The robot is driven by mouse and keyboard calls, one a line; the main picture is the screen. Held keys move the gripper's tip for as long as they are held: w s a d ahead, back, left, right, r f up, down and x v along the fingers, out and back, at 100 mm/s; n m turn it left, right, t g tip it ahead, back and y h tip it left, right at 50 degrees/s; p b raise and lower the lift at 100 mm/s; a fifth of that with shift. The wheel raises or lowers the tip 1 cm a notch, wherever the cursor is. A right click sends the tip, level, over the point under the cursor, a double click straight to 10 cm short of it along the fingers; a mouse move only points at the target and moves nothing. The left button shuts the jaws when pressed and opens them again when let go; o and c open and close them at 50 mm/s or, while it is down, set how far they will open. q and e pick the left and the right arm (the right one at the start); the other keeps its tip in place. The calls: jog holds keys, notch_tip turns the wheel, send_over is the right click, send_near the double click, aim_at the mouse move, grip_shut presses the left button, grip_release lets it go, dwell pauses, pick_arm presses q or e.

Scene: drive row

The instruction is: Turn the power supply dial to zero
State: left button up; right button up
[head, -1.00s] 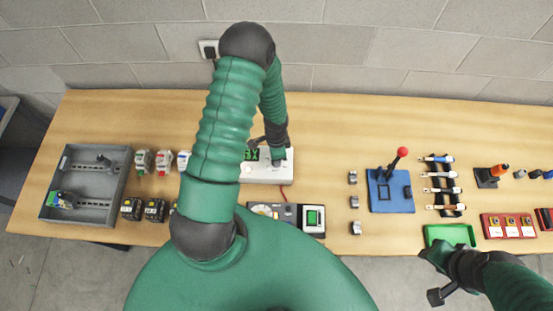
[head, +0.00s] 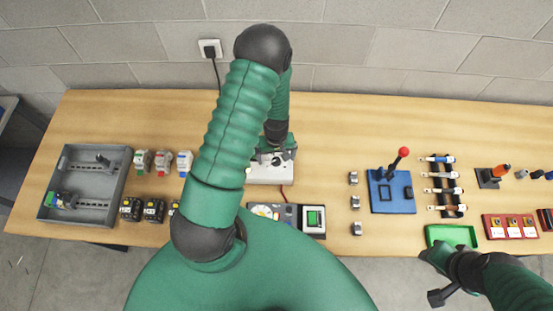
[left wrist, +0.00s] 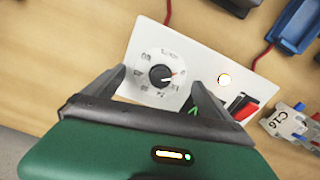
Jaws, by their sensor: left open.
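The power supply (head: 262,176) is a white box on the bench, mostly behind my left arm in the head view. In the left wrist view its white panel (left wrist: 150,40) carries a round black dial (left wrist: 161,75) with a reddish pointer toward the right of the picture. The numbers around it are too small to read surely. My left gripper (left wrist: 160,80) is open, its fingers on either side of the dial in the picture; I cannot tell whether they touch it. A green display (left wrist: 192,110) is partly hidden by a finger. My right gripper (head: 440,275) is at the bench's front edge.
A grey tray (head: 85,185) is left; a blue plate with a red-knobbed lever (head: 391,190) is right.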

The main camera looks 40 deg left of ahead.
aim_at(276, 160)
pick_arm(q)
jog(key=shift+r, duration=0.1)
notch_tip(276, 160, up, 7)
jog(key=p, duration=0.5)
jog(key=shift+p, duration=0.3)
